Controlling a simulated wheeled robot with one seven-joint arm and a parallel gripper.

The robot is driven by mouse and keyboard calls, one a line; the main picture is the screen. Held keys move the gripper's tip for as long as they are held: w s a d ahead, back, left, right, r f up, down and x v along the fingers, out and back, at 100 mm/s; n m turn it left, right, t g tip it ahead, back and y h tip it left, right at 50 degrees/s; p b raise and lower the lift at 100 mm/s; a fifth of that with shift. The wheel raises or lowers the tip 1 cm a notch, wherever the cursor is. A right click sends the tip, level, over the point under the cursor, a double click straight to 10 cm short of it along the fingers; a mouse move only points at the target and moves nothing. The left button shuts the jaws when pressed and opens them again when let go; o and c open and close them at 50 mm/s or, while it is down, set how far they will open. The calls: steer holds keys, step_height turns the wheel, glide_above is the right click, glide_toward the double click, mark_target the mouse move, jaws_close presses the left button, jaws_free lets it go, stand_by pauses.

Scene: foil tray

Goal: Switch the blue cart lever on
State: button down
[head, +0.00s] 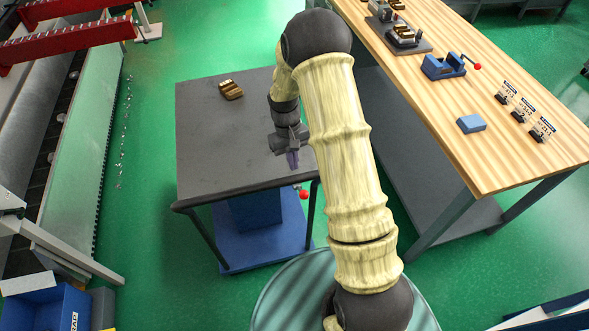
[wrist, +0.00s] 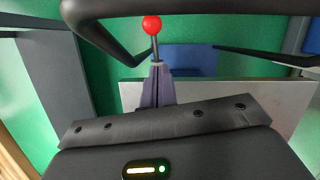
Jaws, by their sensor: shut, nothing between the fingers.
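The cart (head: 215,140) has a dark grey top and a blue lower deck (head: 240,245). Its lever, with a red ball knob (head: 303,194), sticks out at the near right corner, just below the top. In the wrist view the red knob (wrist: 151,25) and its thin stem show just beyond my fingertips. My gripper (head: 293,160) points down near the cart's near right edge. Its purple-grey fingers (wrist: 157,85) are shut and empty. The stem's lower end lies behind or against the fingertips; I cannot tell if they touch.
A brown metal block (head: 231,90) lies on the cart top. To the right, a wooden bench (head: 430,90) carries a blue vice (head: 443,67) with its own red knob, a blue block (head: 471,123) and small label stands. A blue bin (head: 45,308) sits at lower left.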

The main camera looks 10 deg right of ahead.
step_height(320, 180, up, 6)
steer(key=shift+a+f+b, duration=0.1)
steer(key=shift+a+b, duration=0.05)
steer(key=shift+b, duration=0.35)
steer(key=s+r+t, duration=0.1)
steer(key=s+r, duration=0.1)
steer(key=s+r+t, duration=0.1)
steer(key=s+r, duration=0.1)
steer(key=s+r+m+t, duration=0.1)
steer(key=s+r, duration=0.1)
steer(key=s, duration=0.1)
steer(key=shift+d+r, duration=0.15)
steer(key=shift+d, duration=0.25)
steer(key=s+r+m+t, duration=0.1)
steer(key=s+r+t, duration=0.1)
steer(key=s, duration=0.6)
steer(key=shift+s+d+r+t+y, duration=0.3)
steer(key=shift+d+r+t, duration=0.1)
steer(key=shift+r, duration=0.1)
steer(key=shift+w+a, duration=0.1)
steer(key=shift+a, duration=0.05)
